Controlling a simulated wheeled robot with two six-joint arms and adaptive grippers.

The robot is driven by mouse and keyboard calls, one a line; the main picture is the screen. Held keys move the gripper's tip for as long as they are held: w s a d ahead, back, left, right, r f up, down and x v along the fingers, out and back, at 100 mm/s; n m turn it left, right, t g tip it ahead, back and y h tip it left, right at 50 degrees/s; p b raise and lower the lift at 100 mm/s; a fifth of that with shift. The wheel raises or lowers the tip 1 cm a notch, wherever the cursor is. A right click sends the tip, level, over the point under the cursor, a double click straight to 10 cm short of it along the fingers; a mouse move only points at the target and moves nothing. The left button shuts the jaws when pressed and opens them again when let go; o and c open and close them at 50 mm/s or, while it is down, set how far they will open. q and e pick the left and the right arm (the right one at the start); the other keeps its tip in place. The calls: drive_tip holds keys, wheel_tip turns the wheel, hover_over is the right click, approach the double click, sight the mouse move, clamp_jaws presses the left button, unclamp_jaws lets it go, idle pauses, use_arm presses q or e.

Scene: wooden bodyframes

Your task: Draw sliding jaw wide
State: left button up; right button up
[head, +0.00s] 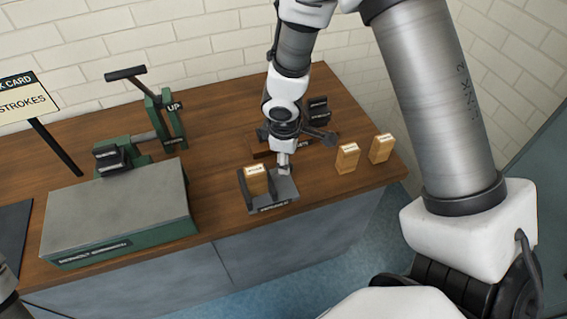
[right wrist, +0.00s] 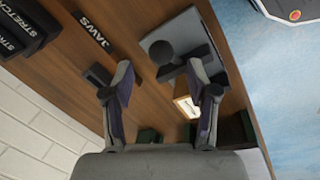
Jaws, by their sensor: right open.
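A grey metal fixture (head: 278,203) with a label on its front edge stands at the bench's front. The jaw on the block's right (head: 272,181) faces the bare part of the plate. In the right wrist view, a dark jaw (right wrist: 204,58) carries a round black knob (right wrist: 162,51). My right gripper (right wrist: 160,76) is open, its fingers pointing towards the knob and jaw. Contact cannot be told.
Two wooden blocks (head: 347,158) (head: 382,148) stand at the right. A green machine (head: 120,212) with a lever fills the left. Bare bench lies between machine and fixture.

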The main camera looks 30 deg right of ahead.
sight(280, 175)
drive_tip(key=f, duration=0.1)
drive_tip(key=f+b, duration=0.1)
drive_tip(key=f, duration=0.2)
drive_tip(key=shift+w, duration=0.3)
drive_tip(key=shift+d+f+b, duration=0.25)
drive_tip(key=shift+f+b, duration=0.15)
use_arm(q)
wheel_tip(280, 175, down, 3)
drive_tip(key=shift+r, duration=0.1)
